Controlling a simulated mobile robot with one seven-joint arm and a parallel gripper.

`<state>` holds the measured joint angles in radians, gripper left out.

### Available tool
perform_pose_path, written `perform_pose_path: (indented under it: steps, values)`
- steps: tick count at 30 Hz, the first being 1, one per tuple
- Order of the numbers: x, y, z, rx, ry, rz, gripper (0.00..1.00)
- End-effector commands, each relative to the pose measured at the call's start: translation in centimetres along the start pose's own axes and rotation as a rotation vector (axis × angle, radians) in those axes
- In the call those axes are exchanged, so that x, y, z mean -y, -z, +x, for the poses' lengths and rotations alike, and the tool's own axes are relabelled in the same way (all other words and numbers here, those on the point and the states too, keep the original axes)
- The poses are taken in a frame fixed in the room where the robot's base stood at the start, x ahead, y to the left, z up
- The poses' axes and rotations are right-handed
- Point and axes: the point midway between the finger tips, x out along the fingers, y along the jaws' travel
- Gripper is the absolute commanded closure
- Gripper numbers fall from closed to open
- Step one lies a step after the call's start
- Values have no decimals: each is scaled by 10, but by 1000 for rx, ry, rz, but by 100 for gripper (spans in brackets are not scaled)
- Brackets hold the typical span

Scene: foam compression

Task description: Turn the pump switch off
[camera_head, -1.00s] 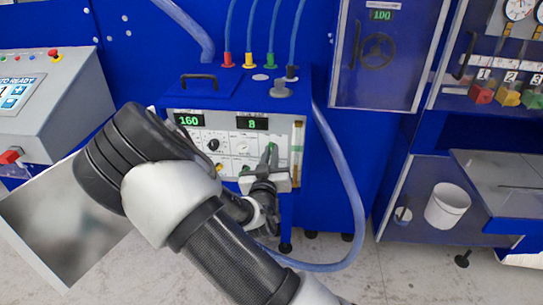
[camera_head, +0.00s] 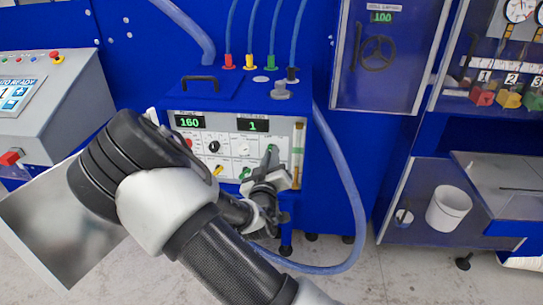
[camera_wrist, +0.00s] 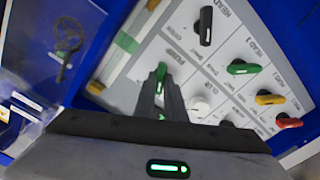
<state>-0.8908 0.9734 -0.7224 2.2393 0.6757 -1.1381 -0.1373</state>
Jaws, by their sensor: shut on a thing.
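The control panel (camera_head: 222,148) is the light front of the blue cabinet. The pump switch is a green handle (camera_wrist: 161,72) under the pump label in the wrist view. My gripper (camera_wrist: 164,90) has its narrow fingertips closed around this handle, and they hide its lower part. In the head view my gripper (camera_head: 267,158) reaches the right part of the panel, tilted, and mostly hides the switch.
Other panel knobs are close by: a black one (camera_wrist: 205,27), a green one (camera_wrist: 243,68), a yellow one (camera_wrist: 270,99) and a red one (camera_wrist: 289,122). A blue hose (camera_head: 350,190) hangs right of the cabinet. A white bucket (camera_head: 448,208) stands farther right.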

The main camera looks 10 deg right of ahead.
Motion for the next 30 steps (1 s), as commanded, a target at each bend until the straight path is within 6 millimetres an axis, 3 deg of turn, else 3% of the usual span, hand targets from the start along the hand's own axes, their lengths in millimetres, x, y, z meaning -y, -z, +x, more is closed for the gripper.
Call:
perform_pose_path:
  steps: [2, 3, 6, 17, 23, 30]
  values:
    - [0, -1, 0, 1, 1, -3, 100]
    - [0, -1, 0, 1, 1, -3, 88]
    - [0, -1, 0, 1, 1, -2, 71]
    - [0, 0, -3, 1, 1, 0, 71]
    - [1, 0, -32, 2, 3, 0, 71]
    - [1, 0, -92, 0, 5, -1, 71]
